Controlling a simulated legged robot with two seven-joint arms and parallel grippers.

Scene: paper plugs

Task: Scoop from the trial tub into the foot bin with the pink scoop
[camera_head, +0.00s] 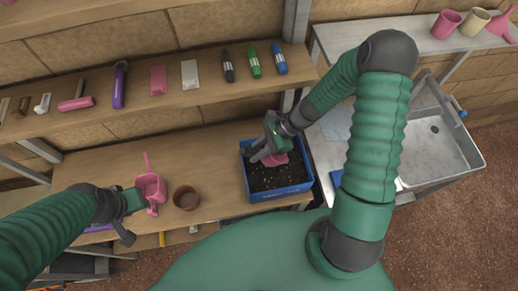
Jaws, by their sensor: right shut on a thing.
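The blue tub (279,192) stands on the wooden bench and is filled with dark soil with light specks. My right gripper (272,147) is over the tub, shut on the pink scoop (276,159). The scoop is low at the soil, partly hidden by the fingers; I cannot tell whether it carries soil. My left gripper (130,213) is at the left of the bench, beside a pink jug-like vessel (151,188). Whether it grips that vessel is unclear. I cannot pick out a foot bin in this view.
A brown pot (186,198) stands between the pink vessel and the tub. A metal sink (437,142) is at the right. Pink and cream cups (447,24) stand on the ledge behind it.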

